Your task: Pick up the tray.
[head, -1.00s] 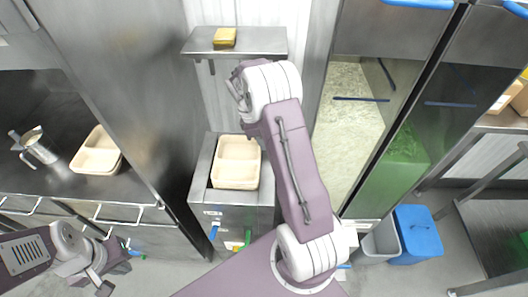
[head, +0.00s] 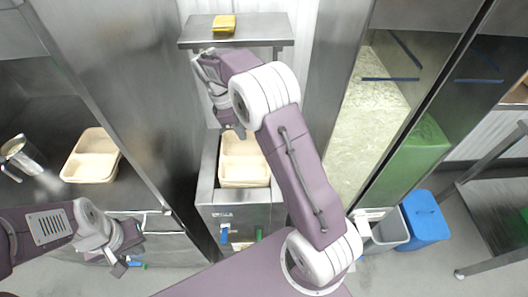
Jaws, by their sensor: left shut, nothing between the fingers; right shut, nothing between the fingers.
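A beige compartment tray (head: 244,172), apparently stacked on others, sits in a steel holder (head: 206,180) at the centre. My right gripper (head: 238,131) is shut and empty at the tray's far left corner in the picture; I cannot tell whether it touches it. Another beige divided tray (head: 93,158) lies on the steel counter at the left. My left gripper (head: 122,268) is shut and empty, low at the left in front of the counter, apart from both trays.
A small shelf (head: 270,34) with a yellow sponge-like block (head: 224,23) is behind the centre holder. A metal jug (head: 22,155) stands on the left counter. A steel cabinet wall (head: 120,90) separates counter and holder. Grey and blue bins (head: 424,220) stand at the right.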

